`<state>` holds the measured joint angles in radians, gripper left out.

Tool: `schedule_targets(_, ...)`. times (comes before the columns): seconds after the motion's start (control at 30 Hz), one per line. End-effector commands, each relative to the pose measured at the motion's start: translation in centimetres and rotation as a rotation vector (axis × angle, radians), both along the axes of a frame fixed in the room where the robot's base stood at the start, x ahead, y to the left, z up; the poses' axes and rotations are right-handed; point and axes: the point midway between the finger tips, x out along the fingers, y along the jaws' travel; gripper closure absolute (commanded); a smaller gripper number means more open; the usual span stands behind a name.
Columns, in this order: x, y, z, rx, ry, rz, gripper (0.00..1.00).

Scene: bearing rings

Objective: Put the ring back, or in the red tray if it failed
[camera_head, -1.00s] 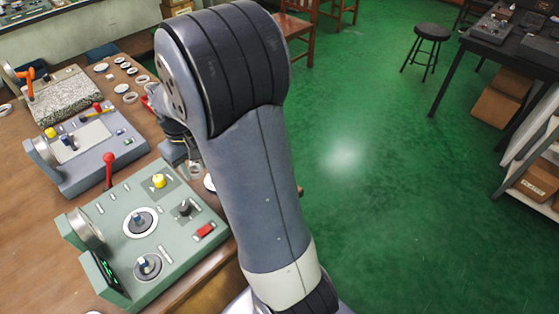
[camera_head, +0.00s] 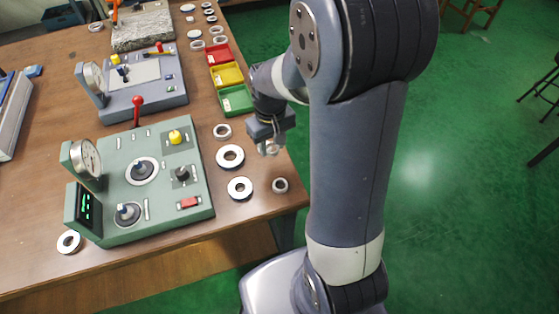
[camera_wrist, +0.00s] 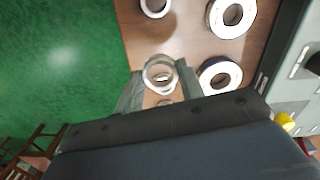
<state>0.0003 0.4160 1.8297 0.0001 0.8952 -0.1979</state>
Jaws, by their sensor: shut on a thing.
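My gripper (camera_head: 270,149) is shut on a pale metal ring (camera_wrist: 160,74), which shows between the two fingers in the wrist view. It holds the ring above the table, near its right edge, right of the green machine. The held ring is small and hard to make out in the head view. The red tray (camera_head: 213,61) lies beyond my gripper, at the far end of a row with a yellow tray (camera_head: 222,84) and a green tray (camera_head: 229,112). Part of the green tray is hidden by my arm.
Loose rings lie near my gripper, including a thick one (camera_head: 222,152), one nearer (camera_head: 232,190) and a small one (camera_head: 274,186) by the table edge. The green machine (camera_head: 190,222) with a dial and the grey machine (camera_head: 178,95) stand left. More rings lie beyond the trays.

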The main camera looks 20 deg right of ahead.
Motion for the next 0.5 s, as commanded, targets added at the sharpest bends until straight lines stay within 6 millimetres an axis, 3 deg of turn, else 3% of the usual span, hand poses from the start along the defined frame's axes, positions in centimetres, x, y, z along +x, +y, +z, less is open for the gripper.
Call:
schedule_targets(0.1,-0.1,0.0,-2.4,0.000,0.006,0.000,0.90)
schedule_targets(0.5,-0.1,0.0,-6.9,0.000,0.005,0.000,0.90)
